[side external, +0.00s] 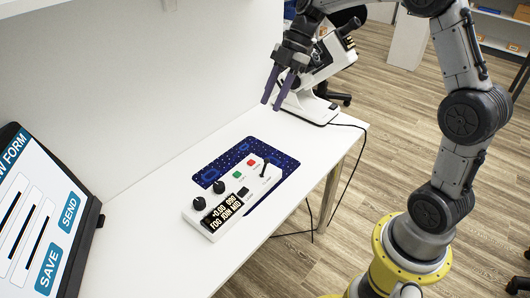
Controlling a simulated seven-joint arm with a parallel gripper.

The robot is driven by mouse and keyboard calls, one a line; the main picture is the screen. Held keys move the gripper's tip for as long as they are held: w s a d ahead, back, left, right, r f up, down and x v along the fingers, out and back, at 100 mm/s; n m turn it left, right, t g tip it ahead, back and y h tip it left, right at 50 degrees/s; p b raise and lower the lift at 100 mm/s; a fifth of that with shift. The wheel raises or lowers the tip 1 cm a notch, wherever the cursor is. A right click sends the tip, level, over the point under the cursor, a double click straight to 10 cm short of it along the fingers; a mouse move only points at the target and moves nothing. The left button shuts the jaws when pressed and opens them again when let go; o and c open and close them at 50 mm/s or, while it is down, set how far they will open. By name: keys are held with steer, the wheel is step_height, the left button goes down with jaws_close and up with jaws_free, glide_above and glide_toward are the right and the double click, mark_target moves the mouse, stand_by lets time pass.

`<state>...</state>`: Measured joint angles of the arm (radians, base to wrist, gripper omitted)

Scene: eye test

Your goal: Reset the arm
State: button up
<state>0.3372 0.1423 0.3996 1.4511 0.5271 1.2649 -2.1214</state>
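My gripper (279,87) hangs at the upper middle of the side external view, above the far end of the white table (140,225). Its two purple fingers point down and stand apart, with nothing visible between them. It is in front of the white microscope (318,107) and overlaps it in the picture. I cannot tell whether they touch.
A white control box (228,213) with knobs, buttons and a small lever rests partly on a dark blue patterned mat (207,172). A screen (35,215) with SAVE and SEND buttons stands at left. A black cable (350,160) hangs off the table's right edge.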

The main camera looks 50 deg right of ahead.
steer(key=s+a+r+m+t+h, duration=0.1)
steer(key=s+a+r+m, duration=0.15)
steer(key=s+r, duration=0.4)
steer(key=s+a+r+m+t+h, duration=0.1)
steer(key=s+a+r+m+h, duration=0.2)
steer(key=s, duration=0.6)
steer(key=s+d+f+m+t+h, duration=0.1)
steer(key=s+d+f+m+t, duration=0.1)
steer(key=s+f+m, duration=0.4)
steer(key=s+m, duration=0.4)
steer(key=m, duration=0.2)
steer(key=shift+f+m+h, duration=0.2)
steer(key=shift+m+h, duration=0.1)
steer(key=shift+m, duration=0.05)
